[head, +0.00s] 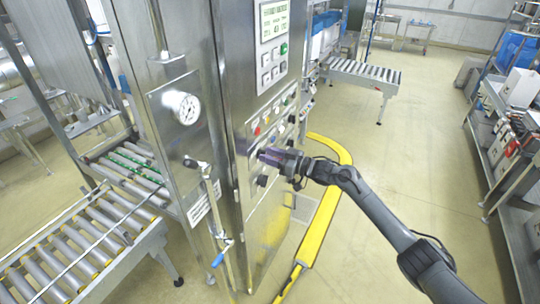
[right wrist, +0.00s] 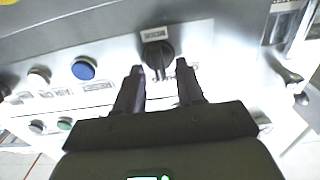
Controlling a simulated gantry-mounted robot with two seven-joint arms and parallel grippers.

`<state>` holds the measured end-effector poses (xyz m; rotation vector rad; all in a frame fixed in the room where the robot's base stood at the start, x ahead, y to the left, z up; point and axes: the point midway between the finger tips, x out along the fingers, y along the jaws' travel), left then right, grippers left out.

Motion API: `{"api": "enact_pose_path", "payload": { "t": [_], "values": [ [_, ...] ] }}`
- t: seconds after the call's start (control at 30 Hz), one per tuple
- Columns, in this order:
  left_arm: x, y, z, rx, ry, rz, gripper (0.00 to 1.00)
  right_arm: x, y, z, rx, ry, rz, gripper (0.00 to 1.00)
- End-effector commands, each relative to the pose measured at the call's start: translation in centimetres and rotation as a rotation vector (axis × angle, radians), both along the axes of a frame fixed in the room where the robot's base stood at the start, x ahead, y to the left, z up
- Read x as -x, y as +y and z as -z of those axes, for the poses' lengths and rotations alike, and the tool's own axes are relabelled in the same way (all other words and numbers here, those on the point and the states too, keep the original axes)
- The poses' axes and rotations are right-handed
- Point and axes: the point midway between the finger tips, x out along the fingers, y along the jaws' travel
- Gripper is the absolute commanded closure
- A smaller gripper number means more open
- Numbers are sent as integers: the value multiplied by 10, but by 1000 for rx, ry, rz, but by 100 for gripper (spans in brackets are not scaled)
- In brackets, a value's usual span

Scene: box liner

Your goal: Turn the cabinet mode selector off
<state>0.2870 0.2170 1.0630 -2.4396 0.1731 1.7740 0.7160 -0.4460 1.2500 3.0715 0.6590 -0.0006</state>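The steel cabinet (head: 230,75) stands left of centre in the head view, with a control panel on its right face. In the right wrist view, a black rotary selector (right wrist: 157,51) with a label plate above it is on the panel. Its grip bar points toward my gripper. My right gripper (right wrist: 160,74) has its two fingers apart, one on each side of the selector's bar. I cannot tell whether they touch it. In the head view, the right gripper (head: 268,156) is at the panel and hides the selector. My left gripper is not in view.
A blue button (right wrist: 83,69) and a white button (right wrist: 39,76) sit left of the selector. The panel also has a keypad with a display (head: 274,20). A yellow floor rail (head: 325,215) curves around the cabinet. A roller conveyor (head: 75,245) stands left; the aisle floor right is clear.

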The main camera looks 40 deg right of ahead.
Motion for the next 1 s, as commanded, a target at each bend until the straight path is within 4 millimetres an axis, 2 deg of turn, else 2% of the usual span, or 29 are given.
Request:
{"api": "enact_pose_path", "payload": {
  "t": [0.27,0.5,1.0],
  "values": [
    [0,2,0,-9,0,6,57,-1,0,0,0,0,0,63],
    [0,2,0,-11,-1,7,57,0,0,0,0,0,0,100],
    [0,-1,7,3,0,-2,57,0,1,1,66,-31,0,100]
  ]
}}
